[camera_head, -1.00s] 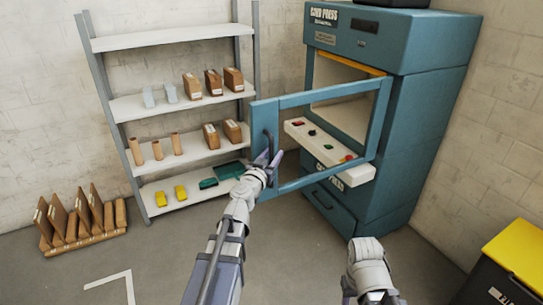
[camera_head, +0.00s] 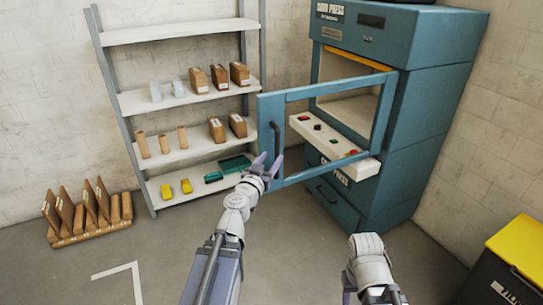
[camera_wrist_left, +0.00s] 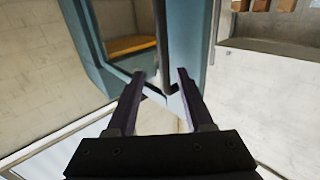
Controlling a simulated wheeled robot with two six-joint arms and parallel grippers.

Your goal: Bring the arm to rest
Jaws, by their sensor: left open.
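My left gripper (camera_head: 268,164) is open and empty, just below the dark vertical handle (camera_head: 276,140) on the press door. In the left wrist view its two fingers (camera_wrist_left: 158,88) are spread, with the handle (camera_wrist_left: 161,45) ahead between them and no finger closed on it. The blue-framed door (camera_head: 330,88) stands swung open from the teal cold press (camera_head: 425,120). My right arm (camera_head: 370,265) shows at the bottom; its gripper fingers are not in view.
A white control shelf (camera_head: 355,169) with buttons juts from the press front. Left of it, a shelf rack (camera_head: 185,101) holds boxes, rolls and trays. A wooden rack of boards (camera_head: 88,215) stands on the floor at left. A yellow-topped bin (camera_head: 520,250) is at lower right. The middle floor is clear.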

